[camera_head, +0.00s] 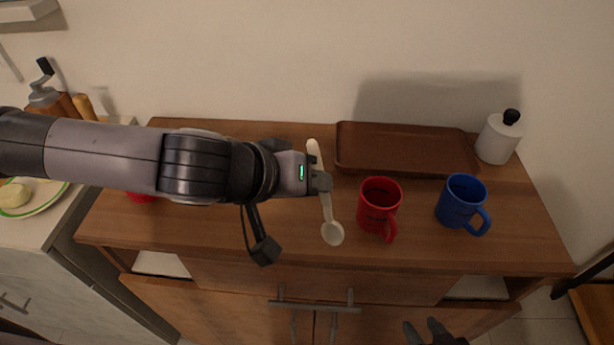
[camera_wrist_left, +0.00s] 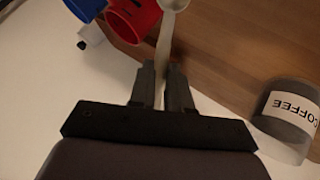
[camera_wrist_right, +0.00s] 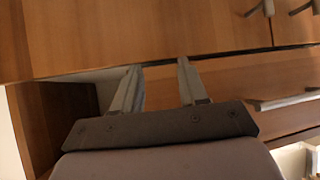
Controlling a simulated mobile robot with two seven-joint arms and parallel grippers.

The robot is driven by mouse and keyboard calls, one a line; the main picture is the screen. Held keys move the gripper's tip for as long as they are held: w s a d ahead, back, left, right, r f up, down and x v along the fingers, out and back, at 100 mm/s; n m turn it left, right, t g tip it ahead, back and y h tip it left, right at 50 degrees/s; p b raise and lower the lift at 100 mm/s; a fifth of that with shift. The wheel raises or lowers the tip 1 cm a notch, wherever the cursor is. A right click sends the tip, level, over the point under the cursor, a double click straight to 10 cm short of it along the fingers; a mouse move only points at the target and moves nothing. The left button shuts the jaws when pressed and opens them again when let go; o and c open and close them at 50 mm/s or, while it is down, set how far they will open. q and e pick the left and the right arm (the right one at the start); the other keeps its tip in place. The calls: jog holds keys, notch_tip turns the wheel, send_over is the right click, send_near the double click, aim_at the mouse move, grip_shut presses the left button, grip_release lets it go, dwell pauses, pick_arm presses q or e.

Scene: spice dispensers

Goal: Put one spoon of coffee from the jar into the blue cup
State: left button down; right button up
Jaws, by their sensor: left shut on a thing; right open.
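My left gripper (camera_head: 321,182) is shut on a white spoon (camera_head: 327,212), held by its handle with the bowl toward the front edge. The spoon also shows in the left wrist view (camera_wrist_left: 164,42). The blue cup (camera_head: 457,204) stands upright at the right of the wooden cabinet top. A jar labelled COFFEE (camera_wrist_left: 290,112) shows at the right of the left wrist view; in the head view I cannot see it, and my left arm covers much of that side. My right gripper (camera_wrist_right: 160,80) is open and empty, low in front of the cabinet.
A red cup (camera_head: 378,203) stands between the spoon and the blue cup. A brown tray (camera_head: 405,150) lies at the back, beside a white bottle (camera_head: 497,138) with a black cap. A red object (camera_head: 140,196) peeks out below my left arm. A plate (camera_head: 40,205) sits further left.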

pick_arm(q)
jog(key=s+a+r+n+t+y, duration=0.1)
jog(key=a+r+n+t+y, duration=0.2)
jog(key=a+r+n+y, duration=0.3)
jog(key=a+r+n, duration=0.2)
jog(key=a+r, duration=0.1)
jog(key=shift+s, duration=0.35)
jog(key=shift+d+r, duration=0.1)
jog(key=shift+d, duration=0.05)
dwell(0.3)
jog(key=w+d+n+y, duration=0.3)
jog(key=d+n, duration=0.1)
jog(key=d, duration=0.7)
jog(key=shift+w+n+y, duration=0.25)
jog(key=shift+n+y, duration=0.15)
jog(key=s+a+f+m+g+h, duration=0.1)
jog(key=a+f+m+g+h, duration=0.1)
jog(key=m+h, duration=0.4)
jog(key=s+a+f+m+g+h, duration=0.1)
jog(key=a+f+m+g+h, duration=0.2)
jog(key=f+m, duration=0.4)
jog(key=shift+s+a+m+g+h, duration=0.45)
jog(key=shift+m+h, duration=0.95)
jog(key=shift+m, duration=0.7)
jog(key=shift+w+d, duration=0.1)
